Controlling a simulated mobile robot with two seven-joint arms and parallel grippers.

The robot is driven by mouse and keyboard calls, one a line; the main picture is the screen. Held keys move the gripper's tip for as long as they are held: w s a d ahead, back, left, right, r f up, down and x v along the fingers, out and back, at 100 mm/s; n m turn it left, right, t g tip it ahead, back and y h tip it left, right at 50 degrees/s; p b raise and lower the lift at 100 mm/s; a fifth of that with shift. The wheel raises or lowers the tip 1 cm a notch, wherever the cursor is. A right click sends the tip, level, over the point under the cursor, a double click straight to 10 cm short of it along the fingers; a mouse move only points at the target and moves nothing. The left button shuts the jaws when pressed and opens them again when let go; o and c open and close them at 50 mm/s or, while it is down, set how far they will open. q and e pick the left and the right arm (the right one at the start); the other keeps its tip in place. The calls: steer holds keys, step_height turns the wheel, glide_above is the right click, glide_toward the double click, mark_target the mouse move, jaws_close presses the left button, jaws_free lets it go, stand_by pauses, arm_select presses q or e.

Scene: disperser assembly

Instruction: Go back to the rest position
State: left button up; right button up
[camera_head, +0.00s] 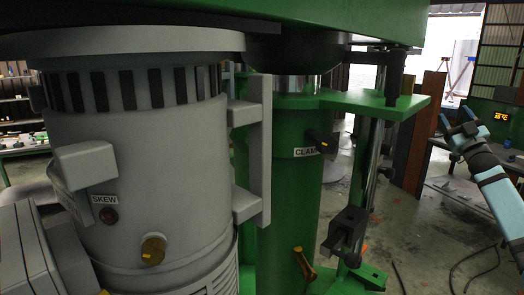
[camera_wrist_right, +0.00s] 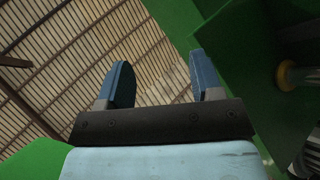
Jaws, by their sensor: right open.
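My right gripper (camera_head: 458,117) is at the right of the head view, at the end of a light-blue and black arm. It is open and empty, apart from the machine. In the right wrist view its two blue fingers (camera_wrist_right: 162,78) stand apart with nothing between them. The disperser fills the left and middle of the head view: a large grey motor housing (camera_head: 150,190) with a SKEW label, and a green column (camera_head: 290,200) with a CLAMP label. My left gripper is not in view.
A green bracket (camera_head: 375,101) juts out right of the column. A dark clamp-like part (camera_head: 345,232) sits below it. Open concrete floor (camera_head: 415,235) lies between the machine and my right arm.

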steer(key=w+d+f+m+g+h, duration=0.3)
steer(key=f+m+g+h, duration=0.1)
steer(key=f+m+h, duration=0.15)
steer(key=w+d+f+m+g+h, duration=0.2)
steer(key=d+f+m+g+h, duration=0.2)
steer(key=f+h, duration=0.15)
steer(key=s+a+f+n+g+y, duration=0.15)
steer(key=s+a+f, duration=0.25)
steer(key=a+f, duration=0.45)
steer(key=s+a+f+n+y, duration=0.25)
steer(key=a+f, duration=0.25)
steer(key=f, duration=0.7)
steer(key=s+a+f+n+g+y, duration=0.1)
steer(key=s+a+f, duration=0.5)
steer(key=f, duration=0.4)
steer(key=s+a+f+g+y, duration=0.2)
steer(key=s+a+f+y, duration=0.1)
steer(key=s+a+f, duration=1.2)
steer(key=s+a+f+g+y, duration=0.1)
steer(key=s+a, duration=0.5)
steer(key=s, duration=0.7)
steer(key=s+a+g+y, duration=0.1)
steer(key=s+a, duration=0.5)
steer(key=s, duration=0.7)
steer(key=shift+f, duration=0.35)
